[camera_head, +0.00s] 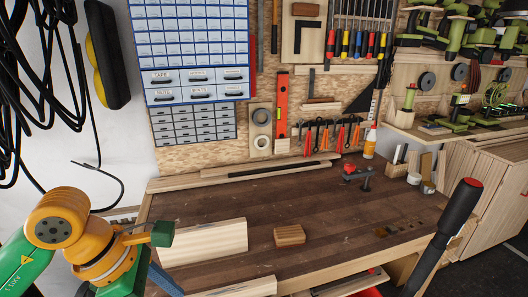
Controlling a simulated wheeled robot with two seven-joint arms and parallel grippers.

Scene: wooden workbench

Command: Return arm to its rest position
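My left arm, green and orange, comes in at the lower left and is bent at its orange joint. At its end I see my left gripper (158,236), with a dark green block-like tip beside the left edge of the workbench (345,215). The rest of the gripper is hidden behind the arm or cut off by the frame, so its opening cannot be told. I see nothing held in it. My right gripper is not in view.
A pale wooden board (205,243) lies close to the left gripper. A small wooden block (289,235) lies mid-bench. A red-tipped black shaft (450,225) rises at the right. A glue bottle (370,142) stands at the back. The bench middle is mostly clear.

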